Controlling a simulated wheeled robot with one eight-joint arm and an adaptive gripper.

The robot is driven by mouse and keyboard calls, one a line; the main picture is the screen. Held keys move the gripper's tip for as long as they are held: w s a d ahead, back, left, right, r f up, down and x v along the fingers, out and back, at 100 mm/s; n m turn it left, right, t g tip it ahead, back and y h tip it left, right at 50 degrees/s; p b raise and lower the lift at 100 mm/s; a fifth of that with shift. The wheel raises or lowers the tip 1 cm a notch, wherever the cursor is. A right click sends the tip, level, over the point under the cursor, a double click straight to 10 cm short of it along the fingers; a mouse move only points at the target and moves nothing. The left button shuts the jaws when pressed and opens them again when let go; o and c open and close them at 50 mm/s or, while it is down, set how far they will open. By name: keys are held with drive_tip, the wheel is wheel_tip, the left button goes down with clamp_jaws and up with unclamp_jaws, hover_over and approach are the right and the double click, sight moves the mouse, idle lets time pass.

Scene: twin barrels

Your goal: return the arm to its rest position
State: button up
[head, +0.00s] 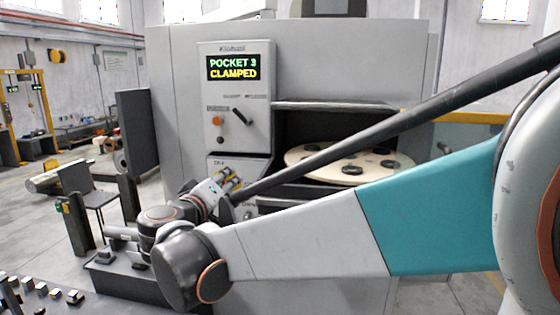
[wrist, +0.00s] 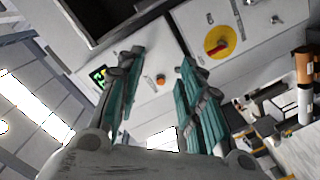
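My arm stretches from the right edge of the head view across to the lower middle, with its teal and white link in front of the grey machine (head: 180,75). My gripper (head: 232,180) is small in the head view, near the machine's front below the control panel, and its fingers are hard to make out there. In the wrist view my gripper (wrist: 158,62) has its two teal fingers spread well apart, with nothing between them. Beyond the fingers is a pale panel with an orange button (wrist: 160,79) and a red handle on a yellow disc (wrist: 219,47).
The machine's display (head: 233,67) reads "POCKET 3 CLAMPED". A round pale plate (head: 310,157) with dark pockets sits in the machine's opening, behind my arm. A dark bench (head: 125,280) with small parts lies at lower left. Open floor (head: 30,225) shows at far left.

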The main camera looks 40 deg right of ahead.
drive_tip(key=s+d+f+g+y+b, duration=0.2)
drive_tip(key=s+f+g+y+b, duration=0.15)
drive_tip(key=s+f, duration=0.6)
drive_tip(key=s+a+f+y+b, duration=0.4)
drive_tip(key=s+f, duration=0.3)
drive_tip(key=f, duration=0.5)
drive_tip(key=s+a+f+y+b, duration=0.5)
drive_tip(key=s+a+f+b, duration=0.1)
drive_tip(key=f, duration=0.5)
drive_tip(key=shift+s+a+f+g, duration=0.35)
drive_tip(key=shift+s+a+g, duration=0.15)
drive_tip(key=shift+s, duration=0.4)
